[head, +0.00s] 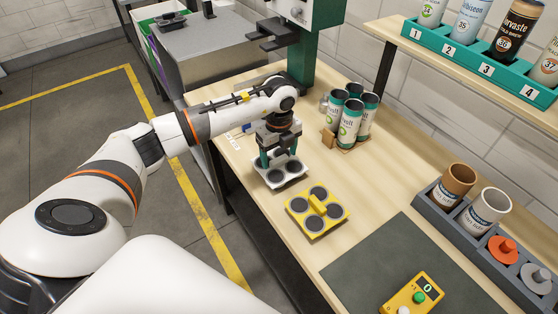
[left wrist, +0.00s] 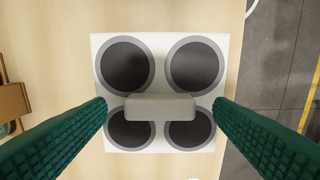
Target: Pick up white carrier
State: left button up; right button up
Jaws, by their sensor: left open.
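The white carrier (head: 279,177) stands on the wooden bench. It is a square block with several dark round recesses and a raised grey-white handle bar across its middle. It also fills the centre of the left wrist view (left wrist: 160,142). My left gripper (head: 280,160) is directly above the white carrier. In the left wrist view its green ribbed fingers (left wrist: 160,106) are open, one on each side of the handle, with a gap at both ends. The handle is not gripped. My right gripper is not in view.
A yellow carrier (head: 317,211) stands close in front of the white one. Several printed cans (head: 349,124) stand in a wooden holder behind to the right. A dark mat (head: 385,265) with a yellow counter (head: 412,291) and a grey tray (head: 464,214) lie at the right.

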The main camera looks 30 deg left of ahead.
pick_arm(q)
jog(key=shift+f, duration=0.75)
jog(key=c, duration=1)
jog(key=shift+r, duration=0.1)
jog(key=shift+c, duration=0.2)
